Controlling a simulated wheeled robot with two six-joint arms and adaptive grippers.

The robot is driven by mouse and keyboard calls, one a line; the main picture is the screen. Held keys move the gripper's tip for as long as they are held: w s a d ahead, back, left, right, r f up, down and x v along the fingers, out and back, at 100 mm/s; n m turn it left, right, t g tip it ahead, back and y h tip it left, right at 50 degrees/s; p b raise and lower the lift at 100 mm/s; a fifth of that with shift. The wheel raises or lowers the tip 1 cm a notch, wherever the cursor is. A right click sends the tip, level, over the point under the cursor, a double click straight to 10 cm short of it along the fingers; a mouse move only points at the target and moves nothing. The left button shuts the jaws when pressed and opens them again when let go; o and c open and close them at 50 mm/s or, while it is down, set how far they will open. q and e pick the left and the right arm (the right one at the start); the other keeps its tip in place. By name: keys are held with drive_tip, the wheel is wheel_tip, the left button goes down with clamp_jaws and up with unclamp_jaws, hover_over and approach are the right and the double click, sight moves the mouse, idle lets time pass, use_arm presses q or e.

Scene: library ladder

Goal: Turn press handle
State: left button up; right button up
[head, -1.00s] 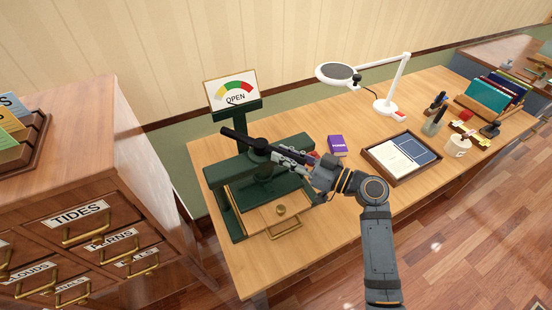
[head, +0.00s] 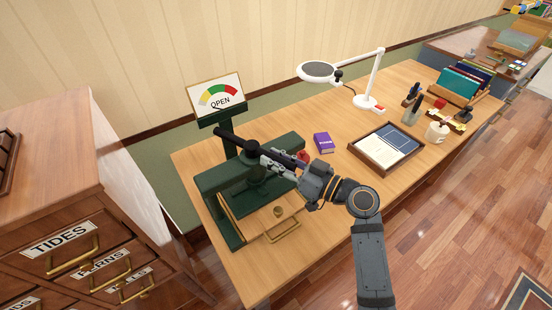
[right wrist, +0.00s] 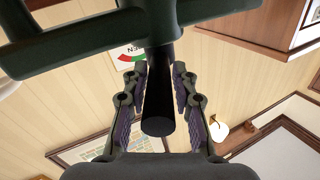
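A dark green press (head: 228,178) stands at the left end of the desk. Its black bar handle (head: 228,136) lies across the top. A wooden drawer-like box with a brass knob and pull (head: 268,217) sits in the press frame. My right gripper (head: 273,160) is at the near right arm of the handle. A gauge sign (head: 216,94) behind the press reads "OPEN". My left gripper is out of view.
A cabinet with labelled drawers (head: 85,262) stands left of the desk. A purple box (head: 323,142), a wooden tray (head: 366,163), a white lamp (head: 366,103), a pen cup (head: 410,117) and a mug (head: 436,132) occupy the desk to the right.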

drive_tip(key=shift+o, duration=1.3)
drive_tip(key=shift+d, duration=0.1)
drive_tip(key=v, duration=0.7)
drive_tip(key=shift+s+d, duration=0.15)
